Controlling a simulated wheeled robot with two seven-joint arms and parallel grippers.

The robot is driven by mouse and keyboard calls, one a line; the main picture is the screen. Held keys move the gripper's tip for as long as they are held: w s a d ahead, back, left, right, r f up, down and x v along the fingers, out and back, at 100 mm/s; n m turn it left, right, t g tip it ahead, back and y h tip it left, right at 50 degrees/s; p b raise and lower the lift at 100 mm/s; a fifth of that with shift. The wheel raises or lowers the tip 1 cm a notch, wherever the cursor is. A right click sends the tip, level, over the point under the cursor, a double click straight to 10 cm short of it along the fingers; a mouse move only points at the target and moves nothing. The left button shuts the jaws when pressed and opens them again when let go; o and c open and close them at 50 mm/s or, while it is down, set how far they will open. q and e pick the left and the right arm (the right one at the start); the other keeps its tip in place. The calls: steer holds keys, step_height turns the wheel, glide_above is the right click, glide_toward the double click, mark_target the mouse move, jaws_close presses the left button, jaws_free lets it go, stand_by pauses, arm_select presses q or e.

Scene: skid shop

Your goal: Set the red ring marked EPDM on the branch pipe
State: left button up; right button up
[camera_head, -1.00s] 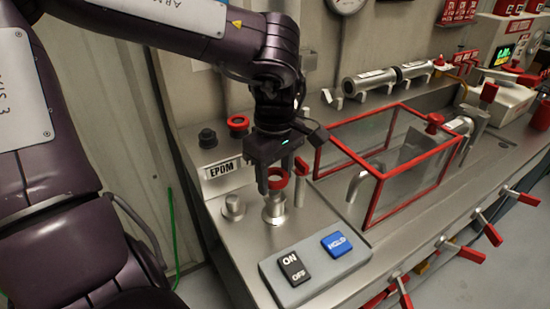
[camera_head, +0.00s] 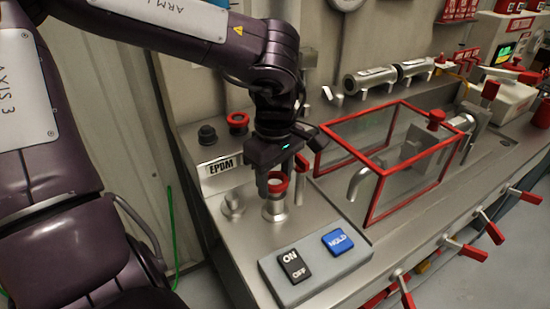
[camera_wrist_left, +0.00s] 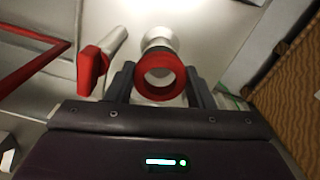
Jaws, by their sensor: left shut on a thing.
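My left gripper (camera_head: 277,184) points down and is shut on a red ring (camera_head: 278,180). The ring is directly over the upright metal branch pipe (camera_head: 274,210), at or just above its top; I cannot tell whether they touch. In the left wrist view the red ring (camera_wrist_left: 160,76) sits between the two dark fingers, with the pale pipe (camera_wrist_left: 158,40) showing beyond it. The EPDM label (camera_head: 221,168) is on a block at the back left of the bench. My right gripper is not in view.
A second red ring (camera_head: 238,120) and a black one (camera_head: 207,134) sit on the block. A short metal post (camera_head: 232,206) stands left of the pipe. A switch box (camera_head: 315,262) lies in front. A red-framed clear box (camera_head: 385,165) and a red-topped lever (camera_head: 301,166) are to the right.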

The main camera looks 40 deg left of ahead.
arm_select(q)
steer(key=shift+f, duration=0.25)
steer(key=shift+f+b, duration=0.3)
steer(key=shift+f, duration=0.05)
steer(key=shift+f, duration=0.4)
stand_by(0.6)
steer(key=o, duration=0.8)
steer(key=shift+o, duration=0.4)
steer(key=shift+r, duration=0.1)
steer(key=o, duration=0.4)
steer(key=shift+s+r, duration=0.1)
steer(key=shift+o, duration=0.2)
